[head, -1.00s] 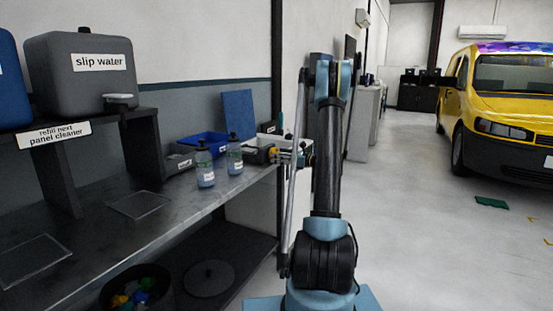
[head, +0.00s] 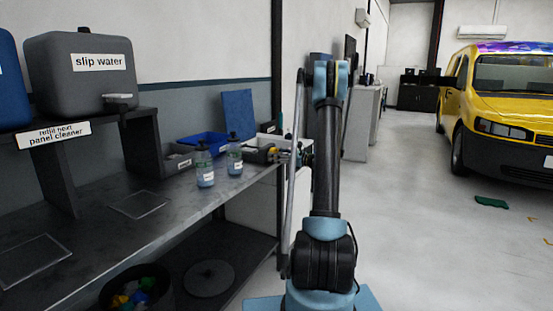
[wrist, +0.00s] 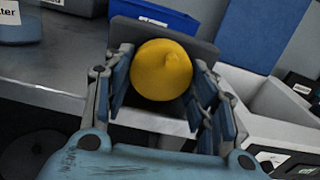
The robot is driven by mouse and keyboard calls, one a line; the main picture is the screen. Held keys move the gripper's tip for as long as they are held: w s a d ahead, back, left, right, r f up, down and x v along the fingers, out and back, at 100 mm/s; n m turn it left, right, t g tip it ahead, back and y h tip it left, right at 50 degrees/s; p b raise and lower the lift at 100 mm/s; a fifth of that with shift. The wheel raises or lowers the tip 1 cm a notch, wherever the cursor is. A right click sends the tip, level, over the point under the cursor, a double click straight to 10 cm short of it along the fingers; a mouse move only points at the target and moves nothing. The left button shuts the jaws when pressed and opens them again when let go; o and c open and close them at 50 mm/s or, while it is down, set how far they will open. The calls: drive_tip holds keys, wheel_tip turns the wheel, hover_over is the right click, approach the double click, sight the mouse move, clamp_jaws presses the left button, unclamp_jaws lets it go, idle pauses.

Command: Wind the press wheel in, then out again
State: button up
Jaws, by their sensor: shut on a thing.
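The press wheel is a round yellow wheel with a small nub on its face (wrist: 162,72), seen face-on in the wrist view. The blue pads of my gripper (wrist: 165,90) stand on its left and right sides, and my gripper is shut on it. A dark grey block of the press (wrist: 206,48) shows behind the wheel. In the head view my gripper (head: 279,156) reaches the far right end of the bench, where the press and wheel are small and partly covered by the gripper.
A grey slip water tank (head: 85,85) is at left.

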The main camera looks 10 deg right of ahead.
drive_tip(key=shift+n, duration=0.5)
drive_tip(key=o, duration=1)
drive_tip(key=shift+a, duration=0.1)
drive_tip(key=shift+o, duration=0.2)
drive_tip(key=v, duration=1.2)
